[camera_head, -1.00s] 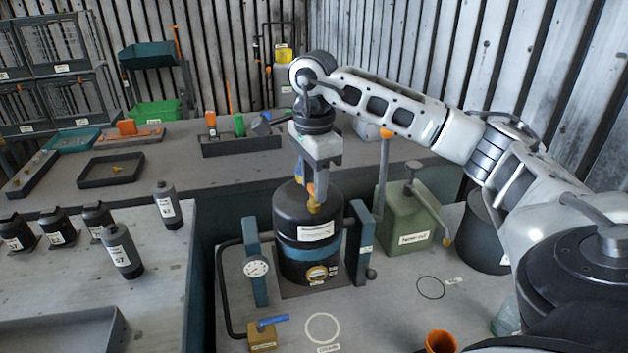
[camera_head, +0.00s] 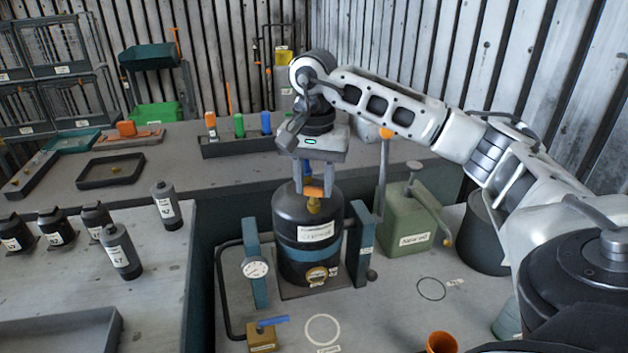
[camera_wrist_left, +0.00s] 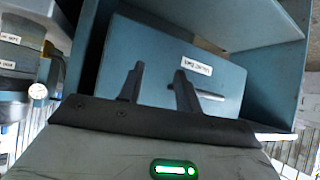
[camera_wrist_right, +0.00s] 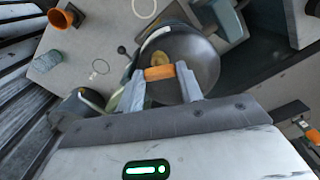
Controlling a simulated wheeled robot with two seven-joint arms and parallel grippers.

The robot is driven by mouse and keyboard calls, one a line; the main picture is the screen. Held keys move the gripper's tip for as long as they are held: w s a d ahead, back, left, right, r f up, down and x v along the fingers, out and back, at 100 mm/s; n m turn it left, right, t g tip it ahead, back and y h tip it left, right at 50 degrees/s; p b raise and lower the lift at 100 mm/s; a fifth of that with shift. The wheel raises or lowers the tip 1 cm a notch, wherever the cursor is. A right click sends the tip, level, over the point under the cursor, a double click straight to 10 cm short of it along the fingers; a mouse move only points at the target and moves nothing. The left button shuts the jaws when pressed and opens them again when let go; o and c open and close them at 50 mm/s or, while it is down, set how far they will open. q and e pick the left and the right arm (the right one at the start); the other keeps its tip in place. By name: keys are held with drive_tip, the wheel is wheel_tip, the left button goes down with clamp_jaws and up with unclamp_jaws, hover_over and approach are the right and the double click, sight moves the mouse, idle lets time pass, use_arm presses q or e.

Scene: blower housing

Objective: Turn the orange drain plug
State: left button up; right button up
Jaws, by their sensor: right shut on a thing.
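The orange drain plug (camera_head: 314,192) sits on top of the black cylindrical housing (camera_head: 305,215), with a brass-yellow part just below it. My right gripper (camera_head: 314,187) points down from above and is shut on the plug, one finger on each side. In the right wrist view the plug (camera_wrist_right: 159,73) spans the gap between the fingertips, above the round dark top of the housing (camera_wrist_right: 180,88). My left gripper (camera_wrist_left: 158,72) shows only in the left wrist view. Its fingers are apart and empty, in front of a blue-grey panel with a label.
The housing stands between two blue-grey posts (camera_head: 361,240), with a gauge (camera_head: 256,268) on the left one. A green can (camera_head: 404,222) stands to the right, an orange cup (camera_head: 441,342) in front. Several dark bottles (camera_head: 120,248) stand on the left bench.

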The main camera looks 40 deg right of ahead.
drive_tip(key=shift+r+n, duration=0.1)
drive_tip(key=shift+n, duration=0.6)
drive_tip(key=o, duration=1)
wheel_tip(320, 180, up, 5)
drive_tip(key=shift+r, duration=0.15)
wheel_tip(320, 180, up, 5)
drive_tip(key=p, duration=0.2)
wheel_tip(320, 180, up, 5)
hover_over(313, 188)
use_arm(q)
drive_tip(key=shift+a+r, duration=0.25)
drive_tip(key=shift+r, duration=0.25)
use_arm(e)
drive_tip(key=shift+d+r, duration=0.1)
drive_tip(key=shift+r, duration=0.2)
